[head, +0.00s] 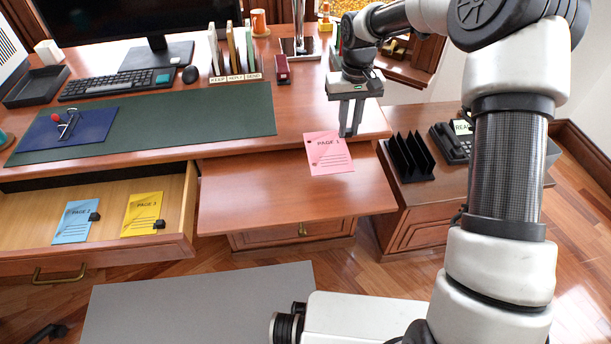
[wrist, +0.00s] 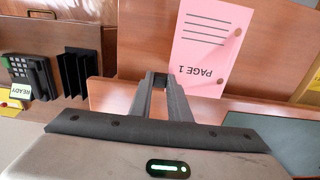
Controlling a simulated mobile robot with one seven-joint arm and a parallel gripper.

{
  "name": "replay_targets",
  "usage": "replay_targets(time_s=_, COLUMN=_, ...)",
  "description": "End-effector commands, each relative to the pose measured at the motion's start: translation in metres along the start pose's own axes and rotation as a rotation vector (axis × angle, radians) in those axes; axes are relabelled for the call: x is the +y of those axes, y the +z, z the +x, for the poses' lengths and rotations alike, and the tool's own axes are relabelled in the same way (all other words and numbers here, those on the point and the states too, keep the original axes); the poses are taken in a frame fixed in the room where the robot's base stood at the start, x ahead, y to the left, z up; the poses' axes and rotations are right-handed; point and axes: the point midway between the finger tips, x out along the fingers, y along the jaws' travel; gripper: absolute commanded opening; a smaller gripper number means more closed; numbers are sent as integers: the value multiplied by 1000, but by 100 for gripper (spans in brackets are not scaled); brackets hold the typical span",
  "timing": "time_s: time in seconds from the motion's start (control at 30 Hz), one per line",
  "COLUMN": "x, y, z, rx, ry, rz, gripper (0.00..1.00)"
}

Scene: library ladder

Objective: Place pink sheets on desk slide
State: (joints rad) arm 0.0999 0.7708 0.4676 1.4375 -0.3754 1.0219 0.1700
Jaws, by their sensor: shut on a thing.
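The pink sheets (head: 329,153), marked PAGE 1, appear over the back right part of the desk slide (head: 270,195), overlapping the desk's front edge in the head view. My gripper (head: 347,134) points down at their right edge and is shut on them. In the wrist view, my gripper's fingertips (wrist: 160,78) are at a corner of the pink sheets (wrist: 207,48), which spread up and to the right. The wooden slide (wrist: 145,45) shows beneath. I cannot tell whether the sheets touch the slide or hang just above it.
An open drawer (head: 190,215) left of the slide holds a blue sheet (head: 76,221) and a yellow sheet (head: 142,214), each with a black clip. A black file rack (head: 410,157) and a phone (head: 452,143) stand to the right. The rest of the slide is clear.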

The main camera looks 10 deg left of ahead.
Motion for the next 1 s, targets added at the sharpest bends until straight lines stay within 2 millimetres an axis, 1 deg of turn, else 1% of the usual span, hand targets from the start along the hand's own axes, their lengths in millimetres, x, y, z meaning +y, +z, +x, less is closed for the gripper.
replay_targets(time_s=0.3, x=0, y=0, z=54, rx=-3, ry=-1, rz=-1, gripper=0)
replay_targets(time_s=0.47, x=0, y=0, z=69, rx=-2, ry=0, rz=0, gripper=0)
replay_targets(time_s=0.63, x=0, y=1, z=94, rx=-3, ry=-1, rz=-1, gripper=0)
replay_targets(time_s=0.7, x=0, y=0, z=97, rx=-1, ry=0, rz=0, gripper=0)
replay_targets(time_s=0.9, x=0, y=0, z=96, rx=0, ry=0, rz=0, gripper=0)
replay_targets(time_s=1.0, x=0, y=0, z=99, rx=-1, ry=1, rz=0, gripper=0)
